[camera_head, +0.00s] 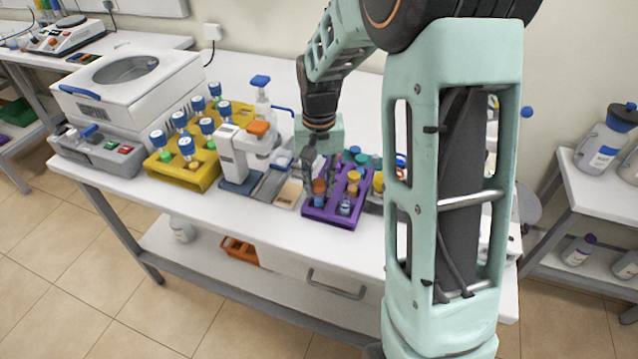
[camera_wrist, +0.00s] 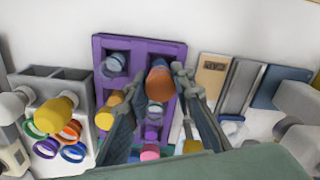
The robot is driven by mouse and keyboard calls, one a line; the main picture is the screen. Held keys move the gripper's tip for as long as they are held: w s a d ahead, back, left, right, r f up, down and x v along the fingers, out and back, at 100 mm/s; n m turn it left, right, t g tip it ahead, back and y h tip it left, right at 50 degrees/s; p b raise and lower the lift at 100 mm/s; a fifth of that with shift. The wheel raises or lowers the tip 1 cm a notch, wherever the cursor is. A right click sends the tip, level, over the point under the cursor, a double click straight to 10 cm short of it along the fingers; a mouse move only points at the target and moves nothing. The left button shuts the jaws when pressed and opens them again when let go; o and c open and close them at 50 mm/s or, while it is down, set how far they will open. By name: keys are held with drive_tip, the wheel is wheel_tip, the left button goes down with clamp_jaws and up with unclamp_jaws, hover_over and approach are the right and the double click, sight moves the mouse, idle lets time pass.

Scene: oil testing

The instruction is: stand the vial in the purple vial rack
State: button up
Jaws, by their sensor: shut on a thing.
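The purple vial rack (camera_head: 331,217) stands near the bench's front edge, below my gripper (camera_head: 319,177). It also shows in the wrist view (camera_wrist: 172,47). My gripper is shut on an orange-capped vial (camera_head: 319,187), with a finger on either side of its cap (camera_wrist: 160,80). The vial is roughly upright at the rack's front-left compartment in the head view.
A yellow rack (camera_head: 205,180) with several blue-capped vials stands to the left. A white instrument (camera_head: 233,150) stands between the two racks. A grey holder (camera_wrist: 57,75) with coloured rings lies beside the purple rack. A white centrifuge (camera_head: 130,85) is at the back left.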

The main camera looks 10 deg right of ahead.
drive_tip(key=shift+f+b, duration=0.35)
drive_tip(key=shift+f, duration=0.2)
idle(0.7)
drive_tip(key=o, duration=1.1)
